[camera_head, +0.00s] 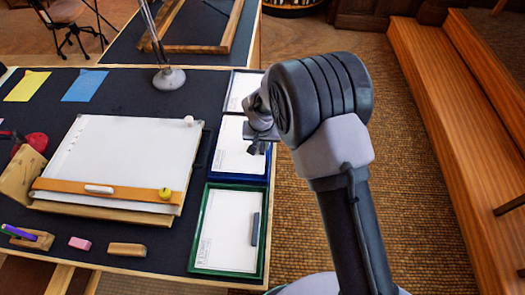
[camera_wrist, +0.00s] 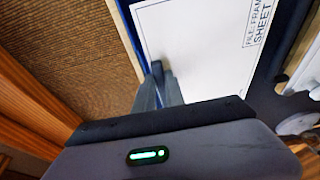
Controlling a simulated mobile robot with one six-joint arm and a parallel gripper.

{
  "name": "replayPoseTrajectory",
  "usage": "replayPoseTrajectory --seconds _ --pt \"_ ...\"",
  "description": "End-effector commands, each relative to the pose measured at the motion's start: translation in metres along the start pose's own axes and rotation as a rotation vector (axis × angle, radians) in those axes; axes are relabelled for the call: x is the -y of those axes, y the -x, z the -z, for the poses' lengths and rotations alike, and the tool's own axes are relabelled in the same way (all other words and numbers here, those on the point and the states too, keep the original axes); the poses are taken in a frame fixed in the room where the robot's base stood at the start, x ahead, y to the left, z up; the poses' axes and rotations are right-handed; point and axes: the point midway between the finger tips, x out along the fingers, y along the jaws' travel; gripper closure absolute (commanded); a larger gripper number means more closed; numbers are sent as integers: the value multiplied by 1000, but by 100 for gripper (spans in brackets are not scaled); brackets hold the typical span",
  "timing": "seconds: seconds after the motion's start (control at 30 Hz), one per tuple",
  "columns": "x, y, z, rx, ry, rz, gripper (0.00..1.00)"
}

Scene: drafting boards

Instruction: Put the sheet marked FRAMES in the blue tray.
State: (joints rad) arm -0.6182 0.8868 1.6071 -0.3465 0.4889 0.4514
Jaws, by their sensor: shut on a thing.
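The sheet marked FRAMES (camera_wrist: 205,45) is white, with "FILE FRAM… SHEET" readable at its corner in the wrist view. In the head view a white sheet (camera_head: 236,152) lies within the outline of the blue tray (camera_head: 240,178), the middle of three trays on the table's right edge. My gripper (camera_head: 258,144) is over that tray's right side. Its fingers (camera_wrist: 162,82) are shut on the sheet's edge in the wrist view. I cannot tell whether the sheet rests on the tray floor or is just above it.
A green tray (camera_head: 196,232) with a sheet and a dark bar is in front; another tray (camera_head: 233,77) is behind. The white drafting board (camera_head: 130,150) and lamp base (camera_head: 169,78) stand left. Open floor and wooden steps (camera_head: 440,130) are right.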

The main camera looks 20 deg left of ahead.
Motion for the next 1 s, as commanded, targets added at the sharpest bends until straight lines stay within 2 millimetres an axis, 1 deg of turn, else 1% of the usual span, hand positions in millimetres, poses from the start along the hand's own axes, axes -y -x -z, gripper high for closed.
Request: replayPoseTrajectory --seconds 0.03,0.1,0.13,0.33,0.47,0.5,0.6,1.0 --pt "0 -13 -4 2 0 -1 100" --pt "-1 -27 -8 2 1 0 100" --pt "-1 -29 -8 2 1 0 100" --pt "-1 -26 -7 1 0 0 100" --pt "-1 -30 -8 1 0 0 100" --pt "-1 -30 -8 1 0 0 82" --pt "-1 -29 -8 1 0 0 64" --pt "-2 -28 -7 1 0 -1 64"
